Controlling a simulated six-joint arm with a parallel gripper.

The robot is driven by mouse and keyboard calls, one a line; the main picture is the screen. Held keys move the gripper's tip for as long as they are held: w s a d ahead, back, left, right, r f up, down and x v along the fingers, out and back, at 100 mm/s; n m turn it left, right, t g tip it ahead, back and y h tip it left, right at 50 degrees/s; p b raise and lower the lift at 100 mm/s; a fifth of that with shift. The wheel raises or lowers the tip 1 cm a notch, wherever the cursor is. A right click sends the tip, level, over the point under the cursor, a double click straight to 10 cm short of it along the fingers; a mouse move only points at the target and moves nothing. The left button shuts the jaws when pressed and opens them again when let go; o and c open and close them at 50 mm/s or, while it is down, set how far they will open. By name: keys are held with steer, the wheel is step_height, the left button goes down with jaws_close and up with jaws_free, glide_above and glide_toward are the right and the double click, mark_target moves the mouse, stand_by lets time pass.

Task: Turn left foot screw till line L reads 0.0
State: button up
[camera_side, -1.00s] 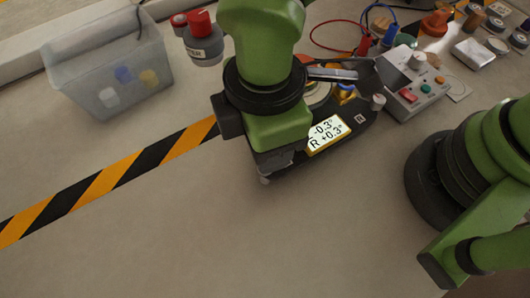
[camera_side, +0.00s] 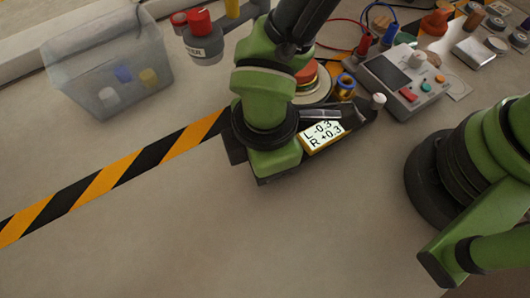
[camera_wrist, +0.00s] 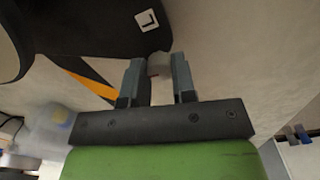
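The dark instrument base (camera_side: 352,125) carries a lit display (camera_side: 321,135) reading L -0.3 and R +0.3. In the wrist view a white L tag (camera_wrist: 147,20) marks the base's left corner. The pale left foot screw (camera_wrist: 159,67) sits by that corner, between the two grey fingertips of my gripper (camera_wrist: 157,62). The fingers are apart with the screw between them; whether they press on it I cannot tell. In the side view my gripper hides this screw. The other pale foot screw (camera_side: 379,99) shows at the base's right end.
A grey control box (camera_side: 402,80) with buttons stands behind the base on the right. A clear bin (camera_side: 105,65) and a red-capped grey pot (camera_side: 204,45) are at the back left. A striped tape (camera_side: 110,178) crosses the bench. The front bench is clear.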

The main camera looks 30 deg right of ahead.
steer(key=shift+m, duration=0.4)
steer(key=m, duration=0.3)
steer(key=shift+m, duration=0.3)
steer(key=m, duration=0.3)
steer(key=shift+m, duration=0.3)
steer(key=m, duration=0.3)
steer(key=shift+m, duration=1.9)
steer(key=o, duration=0.9)
steer(key=shift+o, duration=0.2)
